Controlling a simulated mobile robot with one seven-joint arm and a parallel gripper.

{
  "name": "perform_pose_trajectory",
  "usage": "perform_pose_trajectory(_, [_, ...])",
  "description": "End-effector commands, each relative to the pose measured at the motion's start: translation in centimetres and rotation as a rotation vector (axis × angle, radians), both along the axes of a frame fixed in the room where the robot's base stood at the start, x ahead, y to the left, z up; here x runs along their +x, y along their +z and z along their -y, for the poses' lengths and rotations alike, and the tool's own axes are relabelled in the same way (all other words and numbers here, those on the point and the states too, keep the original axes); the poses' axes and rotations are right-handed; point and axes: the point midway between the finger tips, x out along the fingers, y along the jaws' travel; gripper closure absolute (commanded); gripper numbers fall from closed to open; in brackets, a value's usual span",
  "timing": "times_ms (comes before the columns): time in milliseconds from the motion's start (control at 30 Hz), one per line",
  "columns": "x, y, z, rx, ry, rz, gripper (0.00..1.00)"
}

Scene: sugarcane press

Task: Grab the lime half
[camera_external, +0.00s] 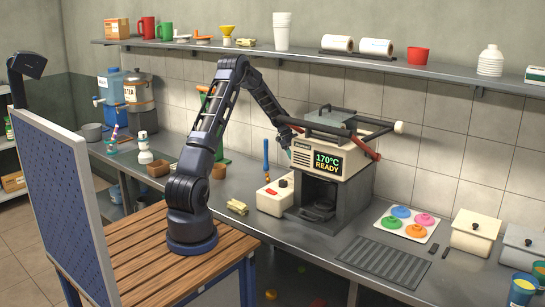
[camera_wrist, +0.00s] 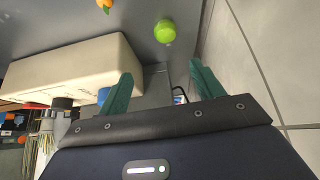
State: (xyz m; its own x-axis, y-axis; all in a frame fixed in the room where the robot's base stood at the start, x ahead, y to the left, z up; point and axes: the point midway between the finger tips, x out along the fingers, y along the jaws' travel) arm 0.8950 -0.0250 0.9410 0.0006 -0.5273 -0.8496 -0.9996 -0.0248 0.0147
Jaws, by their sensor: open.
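The lime half (camera_wrist: 164,31) shows in the wrist view as a small bright green round thing on the grey surface, near the top centre. It lies beyond my open fingertips and apart from them. I cannot make it out in the external view, where my arm or the press may hide it. My gripper (camera_wrist: 160,70) has its two teal fingers spread, with nothing held between them. In the external view my gripper (camera_external: 289,152) is at the left side of the press (camera_external: 330,160), above the counter near the tiled wall.
A cream box-shaped body (camera_wrist: 75,70) stands left of my fingers in the wrist view. An orange thing (camera_wrist: 104,5) is at the top edge. The tiled wall (camera_wrist: 245,50) is close on the right. A white box with a red button (camera_external: 274,197) stands by the press.

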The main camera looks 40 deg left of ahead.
Motion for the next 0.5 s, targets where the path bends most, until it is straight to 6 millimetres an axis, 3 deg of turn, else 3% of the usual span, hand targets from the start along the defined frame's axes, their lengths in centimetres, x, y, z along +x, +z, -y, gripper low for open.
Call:
perform_pose_trajectory(233, [0.7,-1.9,0.0,-0.017,-0.026,0.015,0.34])
perform_pose_trajectory(500, [0.7,-4.8,1.8,-0.016,-0.027,0.013,0.34])
